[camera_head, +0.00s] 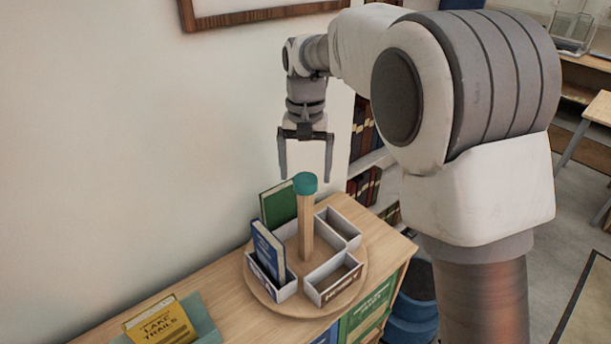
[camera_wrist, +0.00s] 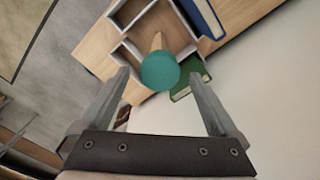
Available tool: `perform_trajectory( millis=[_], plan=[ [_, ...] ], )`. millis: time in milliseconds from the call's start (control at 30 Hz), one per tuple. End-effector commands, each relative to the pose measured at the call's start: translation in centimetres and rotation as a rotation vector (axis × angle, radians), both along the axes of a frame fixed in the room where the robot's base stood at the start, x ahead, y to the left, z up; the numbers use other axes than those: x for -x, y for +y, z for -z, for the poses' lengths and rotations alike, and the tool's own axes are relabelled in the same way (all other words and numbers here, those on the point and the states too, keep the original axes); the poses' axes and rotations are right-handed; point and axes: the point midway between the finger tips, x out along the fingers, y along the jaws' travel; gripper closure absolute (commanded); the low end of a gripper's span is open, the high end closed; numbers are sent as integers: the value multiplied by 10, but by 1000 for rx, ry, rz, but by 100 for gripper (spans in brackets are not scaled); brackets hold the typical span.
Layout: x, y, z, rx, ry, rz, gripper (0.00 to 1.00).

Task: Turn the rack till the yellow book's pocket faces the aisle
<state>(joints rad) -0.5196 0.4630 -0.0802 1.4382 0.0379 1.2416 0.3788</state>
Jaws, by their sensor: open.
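The rack is a round wooden turntable (camera_head: 257,290) with a central post (camera_head: 306,230) topped by a teal knob (camera_head: 305,183). It carries white-walled pockets. A blue book (camera_head: 268,250) stands in the front-left pocket and a green book (camera_head: 279,203) at the back left. The front-right pocket (camera_head: 333,278) and back-right pocket (camera_head: 339,226) look empty. The yellow book (camera_head: 160,324), "Lake Trails", lies off the rack on a teal support (camera_head: 203,322). My gripper (camera_head: 305,176) is open and empty, pointing down over the knob. In the wrist view the knob (camera_wrist: 160,71) shows between the fingertips, apparently untouched.
The rack stands on a wooden cabinet top (camera_head: 225,284) against a pale wall (camera_head: 120,130). A framed picture (camera_head: 255,14) hangs above. Bookshelves (camera_head: 365,150) stand behind, right of the wall. Blue round stools (camera_head: 412,305) sit right of the cabinet. Open floor lies further right.

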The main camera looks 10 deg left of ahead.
Motion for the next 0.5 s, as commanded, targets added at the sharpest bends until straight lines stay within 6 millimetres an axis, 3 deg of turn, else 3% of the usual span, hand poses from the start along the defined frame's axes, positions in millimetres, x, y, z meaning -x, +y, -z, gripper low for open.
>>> perform_trajectory(
  millis=[200,500],
  plan=[
    [0,0,19,0,1,0,4],
    [0,0,21,0,0,0,4]
  ],
)
